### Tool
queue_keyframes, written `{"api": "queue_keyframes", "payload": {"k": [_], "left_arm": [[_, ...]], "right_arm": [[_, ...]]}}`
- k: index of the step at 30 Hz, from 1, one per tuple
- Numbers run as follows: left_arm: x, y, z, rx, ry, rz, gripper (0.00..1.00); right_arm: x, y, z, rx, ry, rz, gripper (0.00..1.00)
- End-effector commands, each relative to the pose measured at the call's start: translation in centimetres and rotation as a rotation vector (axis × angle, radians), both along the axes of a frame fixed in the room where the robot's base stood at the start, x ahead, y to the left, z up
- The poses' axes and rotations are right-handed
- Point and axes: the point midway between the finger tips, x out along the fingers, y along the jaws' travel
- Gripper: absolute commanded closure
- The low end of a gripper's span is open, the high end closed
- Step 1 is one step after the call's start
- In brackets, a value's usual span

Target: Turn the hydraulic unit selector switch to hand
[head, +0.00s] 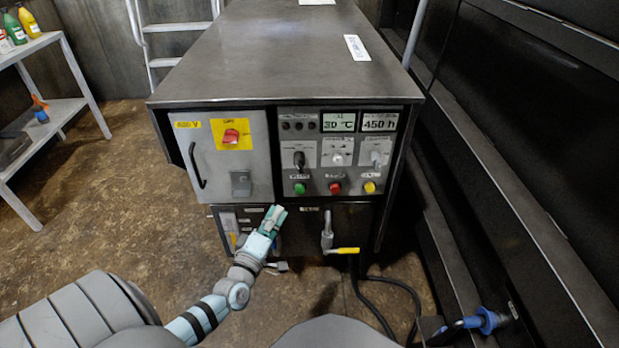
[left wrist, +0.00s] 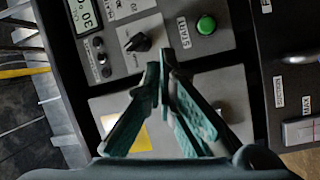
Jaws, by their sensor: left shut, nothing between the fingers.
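The hydraulic unit's control panel (head: 318,175) is on the front of a dark metal cabinet. A black selector switch (head: 299,160) sits on a pale plate at its left, above a green button (head: 300,188). Two paler switches (head: 337,158) (head: 376,158) stand to its right; the labels are too small to read. My left gripper (head: 275,214) is shut and empty, in front of and below the panel's left part. In the left wrist view its fingertips (left wrist: 163,78) show just below the black switch (left wrist: 138,42), with no clear contact. My right gripper is not in view.
A grey door (head: 225,160) with a black handle and a red switch on yellow (head: 232,134) is left of the panel. Below are a valve with a yellow lever (head: 343,250) and dark hoses. A shelf (head: 45,115) stands at far left.

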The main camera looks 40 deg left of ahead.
Motion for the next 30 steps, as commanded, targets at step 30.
{"api": "queue_keyframes", "payload": {"k": [30], "left_arm": [[9.9, 4.9, 2.9, -0.652, -0.268, 0.111, 1.0]], "right_arm": [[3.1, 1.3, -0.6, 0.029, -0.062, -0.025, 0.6]]}}
